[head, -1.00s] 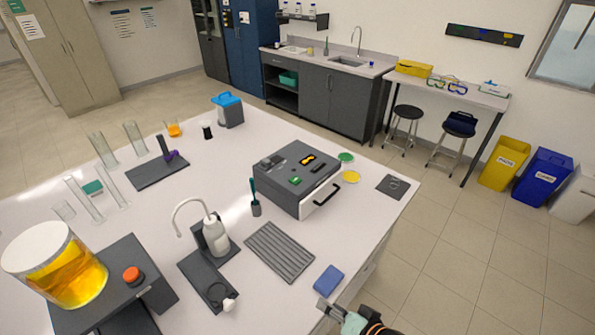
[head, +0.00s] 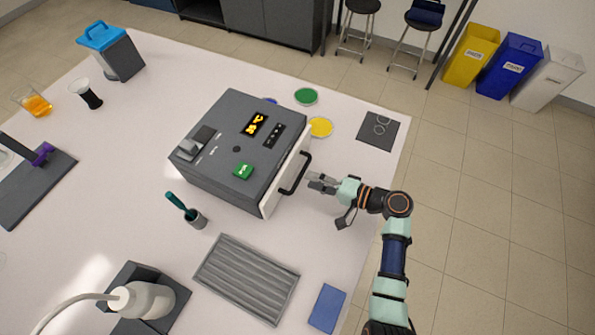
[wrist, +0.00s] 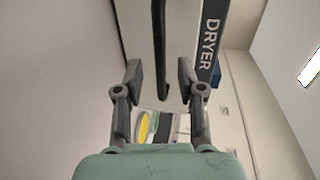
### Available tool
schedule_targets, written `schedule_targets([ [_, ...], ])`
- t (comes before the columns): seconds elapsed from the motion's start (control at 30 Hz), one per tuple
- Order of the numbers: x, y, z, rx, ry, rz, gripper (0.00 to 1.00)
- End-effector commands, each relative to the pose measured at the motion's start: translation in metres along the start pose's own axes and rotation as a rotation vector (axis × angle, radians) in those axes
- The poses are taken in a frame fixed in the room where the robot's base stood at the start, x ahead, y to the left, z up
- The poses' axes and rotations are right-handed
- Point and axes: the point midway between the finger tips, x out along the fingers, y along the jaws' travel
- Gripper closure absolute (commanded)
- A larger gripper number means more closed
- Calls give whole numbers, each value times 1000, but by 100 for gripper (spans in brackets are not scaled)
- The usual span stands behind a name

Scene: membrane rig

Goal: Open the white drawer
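The white drawer front (head: 284,176) is on the right side of a dark grey box-shaped device (head: 228,140) on the white table, and it looks closed. A black bar handle (head: 296,174) stands out from it. My gripper (head: 313,181) is just right of the handle, pointing at it. In the wrist view the two fingers (wrist: 154,82) are spread apart with nothing held. The dark handle (wrist: 160,50) shows ahead between them, and whether it lies within their reach I cannot tell. A label reading "DRYER" (wrist: 209,48) is beside it.
Yellow (head: 320,127) and green (head: 306,96) round dishes lie behind the drawer side, near a dark square mat (head: 377,131). A ribbed grey tray (head: 247,277), a blue block (head: 327,308) and a holder with a teal tool (head: 194,217) are in front.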

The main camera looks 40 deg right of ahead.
Motion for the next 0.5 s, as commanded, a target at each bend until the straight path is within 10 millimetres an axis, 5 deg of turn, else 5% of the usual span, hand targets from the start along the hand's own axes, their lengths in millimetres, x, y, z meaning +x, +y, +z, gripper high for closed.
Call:
schedule_targets([
  [0.2,39,1,0,-1,-3,0,61],
  [0.5,49,0,0,-2,0,1,61],
])
